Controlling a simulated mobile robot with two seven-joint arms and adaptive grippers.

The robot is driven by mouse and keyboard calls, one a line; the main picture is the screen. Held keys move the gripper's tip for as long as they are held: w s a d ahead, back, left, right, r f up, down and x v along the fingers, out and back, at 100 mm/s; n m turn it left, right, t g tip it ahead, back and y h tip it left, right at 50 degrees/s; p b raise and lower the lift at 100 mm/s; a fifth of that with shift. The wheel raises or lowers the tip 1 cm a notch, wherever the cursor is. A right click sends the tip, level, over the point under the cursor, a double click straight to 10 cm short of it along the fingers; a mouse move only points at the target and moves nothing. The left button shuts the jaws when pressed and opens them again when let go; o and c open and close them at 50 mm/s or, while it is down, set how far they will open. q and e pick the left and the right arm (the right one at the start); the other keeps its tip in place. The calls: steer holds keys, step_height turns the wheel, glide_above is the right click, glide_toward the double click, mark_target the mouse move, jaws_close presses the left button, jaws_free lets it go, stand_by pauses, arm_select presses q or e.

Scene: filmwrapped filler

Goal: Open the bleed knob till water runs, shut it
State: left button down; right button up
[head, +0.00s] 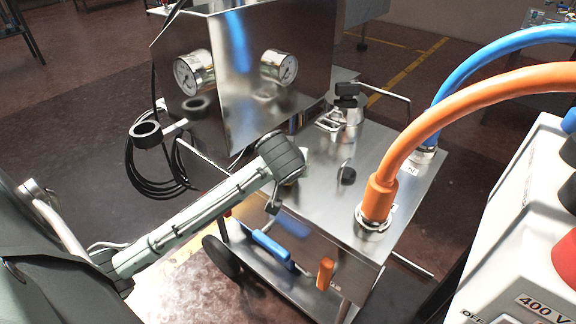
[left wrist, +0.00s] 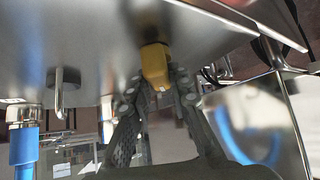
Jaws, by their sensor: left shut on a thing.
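My left arm comes in from the left in the head view, and my left gripper (head: 286,170) is down at the steel top plate (head: 320,205) of the cart; its fingertips are hidden by its own body there. In the left wrist view my left gripper (left wrist: 157,84) has one finger on each side of a yellow knob (left wrist: 154,65) and is shut on it. A thin bent steel tube (head: 343,165) with a black round base (head: 347,177) stands on the plate to the right. No running water can be made out. My right gripper is not in view.
An orange hose (head: 420,123) and a blue hose (head: 480,65) join the plate's right side. A steel box with two gauges (head: 193,72) stands behind my gripper. A black cable coil (head: 150,165) hangs at left. A white panel (head: 520,230) stands at right.

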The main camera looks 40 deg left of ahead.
arm_select(q)
steer(key=shift+d+f+n+g+y, duration=0.1)
steer(key=shift+n+g+y, duration=0.45)
steer(key=shift+n, duration=0.25)
steer(key=c, duration=1.4)
jaws_free()
steer(key=v, duration=1.2)
